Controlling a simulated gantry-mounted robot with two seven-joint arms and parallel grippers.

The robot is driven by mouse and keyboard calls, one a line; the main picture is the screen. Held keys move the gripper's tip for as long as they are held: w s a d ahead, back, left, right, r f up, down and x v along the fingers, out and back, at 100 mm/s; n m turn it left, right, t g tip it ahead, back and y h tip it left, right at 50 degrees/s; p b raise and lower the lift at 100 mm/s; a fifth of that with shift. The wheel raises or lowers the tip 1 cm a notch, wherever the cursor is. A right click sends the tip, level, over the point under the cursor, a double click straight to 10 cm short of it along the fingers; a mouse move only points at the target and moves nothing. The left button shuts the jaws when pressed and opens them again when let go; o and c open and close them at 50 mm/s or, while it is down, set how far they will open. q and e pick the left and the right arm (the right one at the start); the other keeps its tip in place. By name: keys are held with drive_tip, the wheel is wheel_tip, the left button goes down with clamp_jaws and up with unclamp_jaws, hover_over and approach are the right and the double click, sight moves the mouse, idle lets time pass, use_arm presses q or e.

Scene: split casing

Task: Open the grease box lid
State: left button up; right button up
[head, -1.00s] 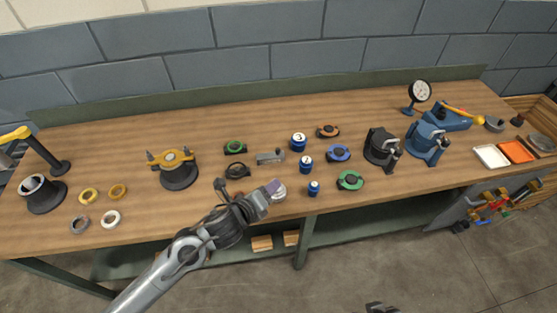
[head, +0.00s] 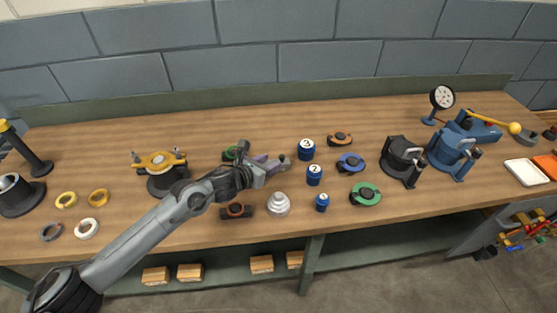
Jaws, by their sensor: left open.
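A small grey metal box (head: 284,160), which looks like the grease box, stands on the bench left of the blue numbered cans. Its left part is hidden behind my left gripper, and the state of its lid cannot be made out. My left gripper (head: 269,165) is open, with its purple-grey fingers at the left part of the box. Whether they touch it is unclear. My right gripper is not in view.
A silver knobbed round piece (head: 279,205) and a dark block with an orange ring (head: 237,211) lie nearer the front edge. Blue cans (head: 307,150) stand to the right. A yellow-topped housing (head: 160,163) is behind my left arm.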

sight(273, 160)
use_arm(q)
drive_tip(key=shift+b+x, duration=0.55)
drive_tip(key=shift+x, duration=2.25)
clamp_jaws()
